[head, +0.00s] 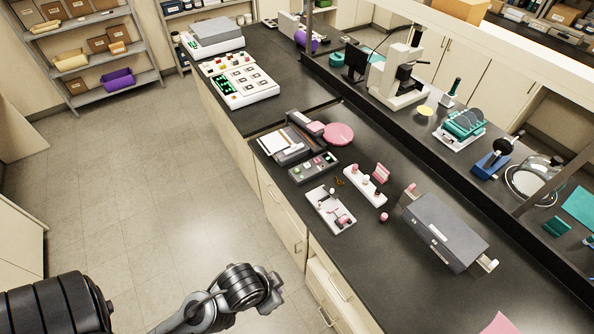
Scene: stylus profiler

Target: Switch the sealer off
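No device on the counter is clearly labelled as the sealer. A grey device with a dark hinged bar (300,135) stands at the counter's front edge and may be it. A grey control panel (313,168) with small coloured buttons lies directly in front of it. The switch positions are too small to tell. My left gripper (272,295) is over the floor in front of the counter, low in the view and well apart from these devices. Its fingers are small and angled, so their opening is unclear. My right gripper is out of view.
The dark counter (375,225) also holds a white fixture (330,210), a white strip with knobs (365,185), a pink disc (338,134) and a large grey box (445,230). A white panel with green displays (240,85) stands farther back. The tiled floor (140,190) is clear.

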